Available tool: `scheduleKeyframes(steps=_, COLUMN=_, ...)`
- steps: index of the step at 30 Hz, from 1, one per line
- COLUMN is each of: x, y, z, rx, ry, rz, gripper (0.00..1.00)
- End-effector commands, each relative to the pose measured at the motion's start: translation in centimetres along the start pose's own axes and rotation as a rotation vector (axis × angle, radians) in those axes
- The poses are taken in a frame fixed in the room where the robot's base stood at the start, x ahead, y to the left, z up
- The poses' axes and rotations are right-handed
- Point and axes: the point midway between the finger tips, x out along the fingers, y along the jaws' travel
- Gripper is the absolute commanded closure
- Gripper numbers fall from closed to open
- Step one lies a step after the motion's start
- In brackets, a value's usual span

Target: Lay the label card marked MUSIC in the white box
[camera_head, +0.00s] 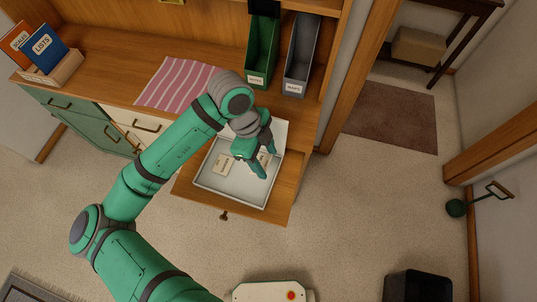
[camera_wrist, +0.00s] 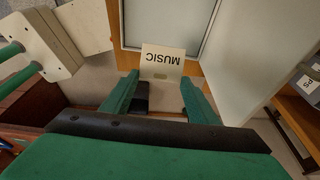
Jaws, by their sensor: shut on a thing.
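The label card marked MUSIC (camera_wrist: 162,60) is cream with dark lettering, upside down in the wrist view. My gripper (camera_wrist: 160,82) is shut on its lower edge. In the head view, my gripper (camera_head: 264,162) points down over the white box (camera_head: 236,193), and a small part of a pale card shows between the fingers. I cannot tell how far the held card is above the box floor.
A green holder (camera_head: 262,55) and a grey holder (camera_head: 300,60), both labelled, stand behind the drawer. A pink striped cloth (camera_head: 175,82) and a rack with a blue LISTS book (camera_head: 44,50) are further left.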

Motion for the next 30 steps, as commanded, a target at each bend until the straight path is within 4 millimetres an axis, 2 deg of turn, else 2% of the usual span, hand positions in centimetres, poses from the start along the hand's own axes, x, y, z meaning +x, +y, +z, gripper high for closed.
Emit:
scheduleKeyframes(steps=17, x=3.8, y=0.0, z=3.3, rx=-0.002, ry=0.001, rz=0.001, gripper=0.77)
scheduleKeyframes(steps=30, x=6.9, y=0.0, z=5.1, rx=-0.003, ry=0.002, rz=0.0, gripper=0.77)
